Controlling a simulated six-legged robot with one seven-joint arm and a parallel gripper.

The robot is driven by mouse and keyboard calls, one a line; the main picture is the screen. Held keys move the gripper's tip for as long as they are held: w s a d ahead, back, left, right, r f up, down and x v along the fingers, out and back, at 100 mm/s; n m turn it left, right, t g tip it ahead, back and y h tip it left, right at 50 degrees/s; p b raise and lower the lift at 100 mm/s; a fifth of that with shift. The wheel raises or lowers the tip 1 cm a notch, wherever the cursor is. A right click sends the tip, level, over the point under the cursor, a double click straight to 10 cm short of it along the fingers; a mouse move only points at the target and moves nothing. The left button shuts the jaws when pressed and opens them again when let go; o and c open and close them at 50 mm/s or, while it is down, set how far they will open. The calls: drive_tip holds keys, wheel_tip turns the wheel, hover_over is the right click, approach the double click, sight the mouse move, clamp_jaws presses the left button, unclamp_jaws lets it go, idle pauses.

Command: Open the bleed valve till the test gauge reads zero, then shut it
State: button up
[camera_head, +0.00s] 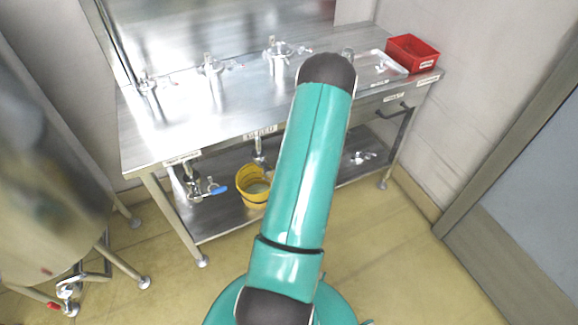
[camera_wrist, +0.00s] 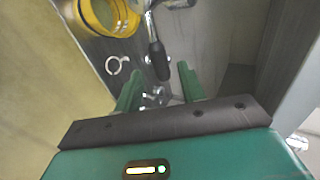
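My gripper (camera_wrist: 158,86) is open, with its two green fingers apart and nothing between them that I can see held. In the wrist view a valve lever with a black grip (camera_wrist: 158,60) hangs just beyond the fingertips, roughly in line with the gap. I cannot tell whether it touches a finger. The lever's upper end is cut off by the picture's edge. In the head view my arm hides the gripper. I cannot make out a readable test gauge in either view, nor any label that marks the bleed valve.
A steel bench (camera_head: 180,132) carries several metal fittings, a tray (camera_head: 380,66) and a red bin (camera_head: 412,54). The bucket also shows in the wrist view (camera_wrist: 97,22). A red-handled valve (camera_head: 66,295) is lower left.

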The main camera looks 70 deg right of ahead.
drive_tip(key=v, duration=0.9)
drive_tip(key=shift+a, duration=0.15)
drive_tip(key=shift+s+r, duration=0.1)
drive_tip(key=shift+r, duration=0.05)
drive_tip(key=w+r+n, duration=0.4)
drive_tip(key=w+r, duration=0.2)
drive_tip(key=w, duration=0.2)
drive_tip(key=w+a+r+n+g+y, duration=0.1)
drive_tip(key=w+a+r+n+y, duration=0.1)
drive_tip(key=w+a+r+n, duration=1.05)
drive_tip(key=w+a+r+n+y, duration=0.1)
drive_tip(key=w+a+r+n, duration=0.1)
drive_tip(key=a+r, duration=0.55)
drive_tip(key=w+a+r+n+y, duration=0.2)
drive_tip(key=w+a+r, duration=0.15)
drive_tip(key=a, duration=0.65)
drive_tip(key=s+a+r+n+y, duration=0.1)
drive_tip(key=s+a+r+n, duration=0.1)
drive_tip(key=a, duration=0.3)
drive_tip(key=s+a+r+n+y, duration=0.1)
drive_tip(key=s+a+r+n, duration=0.1)
drive_tip(key=s+a, duration=0.2)
drive_tip(key=s+a+r+n+g+y, duration=0.1)
drive_tip(key=s+a+r+n, duration=0.1)
drive_tip(key=a, duration=0.5)
drive_tip(key=shift+s+n, duration=0.45)
